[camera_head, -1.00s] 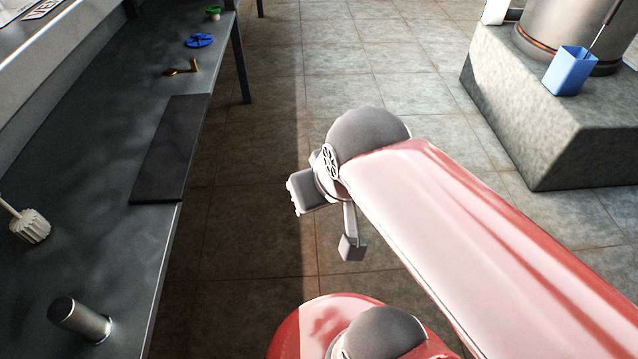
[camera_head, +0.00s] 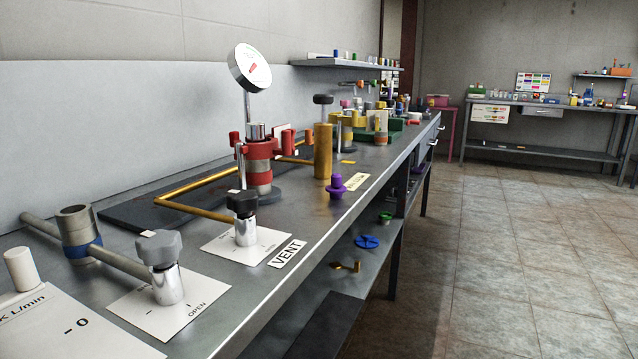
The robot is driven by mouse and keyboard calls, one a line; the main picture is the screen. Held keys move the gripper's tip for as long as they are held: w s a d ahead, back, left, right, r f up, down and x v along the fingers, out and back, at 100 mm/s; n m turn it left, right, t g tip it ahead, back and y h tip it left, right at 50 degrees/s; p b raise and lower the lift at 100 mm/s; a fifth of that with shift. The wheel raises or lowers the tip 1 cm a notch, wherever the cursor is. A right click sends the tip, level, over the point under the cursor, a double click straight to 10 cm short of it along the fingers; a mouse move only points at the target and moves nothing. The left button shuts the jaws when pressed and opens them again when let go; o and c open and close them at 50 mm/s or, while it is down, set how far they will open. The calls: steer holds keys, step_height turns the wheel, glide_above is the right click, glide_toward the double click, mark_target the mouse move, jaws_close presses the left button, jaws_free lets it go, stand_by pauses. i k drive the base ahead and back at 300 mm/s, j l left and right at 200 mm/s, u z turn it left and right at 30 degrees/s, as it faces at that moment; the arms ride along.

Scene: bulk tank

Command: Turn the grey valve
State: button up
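The grey valve (camera_head: 160,248) stands on the bench at the lower left. It has a lobed grey knob on a short chrome stem, and the stem rises from a white plate (camera_head: 130,310) marked OPEN. A small pale tag lies on the knob. A grey pipe runs from behind the valve to a tee fitting (camera_head: 76,228) with a blue band. A second, black-knobbed valve (camera_head: 243,202) stands further right on its own white plate, beside a VENT label (camera_head: 287,253). My gripper is not in view.
A red clamp fitting (camera_head: 258,160) with a round gauge (camera_head: 250,68) and a brass pipe (camera_head: 185,190) stand behind the valves. A lower shelf (camera_head: 345,300) holds a blue handwheel (camera_head: 367,242). The tiled floor (camera_head: 530,250) on the right is clear.

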mark_target(158, 249)
steer(key=k+u, duration=0.1)
steer(key=u, duration=0.35)
steer(key=j+u, duration=0.15)
steer(key=u, duration=0.3)
steer(key=k+j+u, duration=0.1)
steer(key=u, duration=0.35)
